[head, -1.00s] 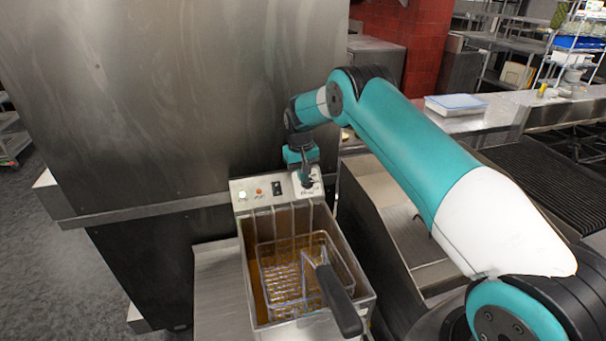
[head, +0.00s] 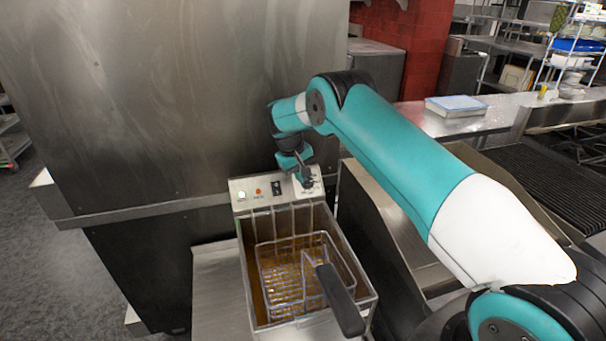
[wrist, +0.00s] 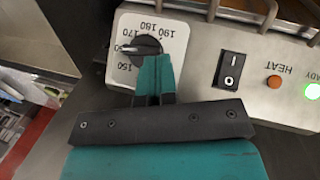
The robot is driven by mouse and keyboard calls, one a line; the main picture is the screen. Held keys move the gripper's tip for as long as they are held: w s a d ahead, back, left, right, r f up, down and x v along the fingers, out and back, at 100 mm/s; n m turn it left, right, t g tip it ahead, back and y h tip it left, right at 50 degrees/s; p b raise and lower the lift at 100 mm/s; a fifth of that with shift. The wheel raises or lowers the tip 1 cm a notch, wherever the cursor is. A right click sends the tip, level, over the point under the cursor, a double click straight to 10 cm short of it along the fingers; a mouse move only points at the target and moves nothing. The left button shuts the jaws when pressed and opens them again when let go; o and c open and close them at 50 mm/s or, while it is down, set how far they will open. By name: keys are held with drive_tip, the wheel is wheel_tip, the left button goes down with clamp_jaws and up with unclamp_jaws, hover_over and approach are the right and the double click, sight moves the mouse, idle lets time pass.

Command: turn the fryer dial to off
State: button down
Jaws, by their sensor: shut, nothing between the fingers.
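The fryer (head: 262,222) stands in the middle of the head view, with its control panel along the back. The fryer dial (wrist: 143,46) is a black knob on a white scale plate (head: 316,189). In the wrist view the scale reads upside down, and the dial's white pointer faces left, between 150 and 170. My gripper (wrist: 154,64) is shut with nothing in it. Its teal fingertips overlap the dial's lower right edge in the wrist view; I cannot tell whether they touch. In the head view my gripper (head: 305,180) hides most of the dial.
A black rocker switch (wrist: 231,70), an orange HEAT light (wrist: 274,82) and a lit green light (wrist: 313,91) share the panel. A wire basket with a black handle (head: 340,300) sits in the oil. A steel wall (head: 170,100) rises behind.

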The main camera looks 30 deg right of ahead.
sight(307, 188)
drive_tip(key=shift+s+a+f+n+h, duration=0.1)
drive_tip(key=shift+f+n+h, duration=0.05)
drive_tip(key=shift+n+h, duration=0.25)
drive_tip(key=shift+s+a+f+n+t+h, duration=0.15)
drive_tip(key=shift+f+n+h, duration=0.05)
drive_tip(key=shift+n+h, duration=0.45)
drive_tip(key=shift+s+a+f+n+t+h, duration=0.15)
drive_tip(key=shift+f+n+h, duration=0.05)
drive_tip(key=shift+n+h, duration=0.4)
drive_tip(key=shift+n, duration=0.25)
drive_tip(key=n+t+h+b, duration=0.1)
drive_tip(key=s+f+n+h+b, duration=0.1)
drive_tip(key=n+h, duration=0.1)
drive_tip(key=shift+a+f+n+t, duration=0.1)
drive_tip(key=shift+a+n+t, duration=0.1)
drive_tip(key=shift+n+t, duration=0.15)
drive_tip(key=shift+s+f+n+t+h+b, duration=0.15)
drive_tip(key=shift+n+t+h+b, duration=0.25)
drive_tip(key=shift+n, duration=0.25)
drive_tip(key=shift+s+f+n+t+h+b, duration=0.15)
drive_tip(key=shift+n+t+h+b, duration=0.1)
drive_tip(key=shift+n+t+b, duration=0.3)
drive_tip(key=shift+s+d, duration=0.1)
drive_tip(key=shift+s, duration=0.05)
idle(1.0)
drive_tip(key=shift+d, duration=0.1)
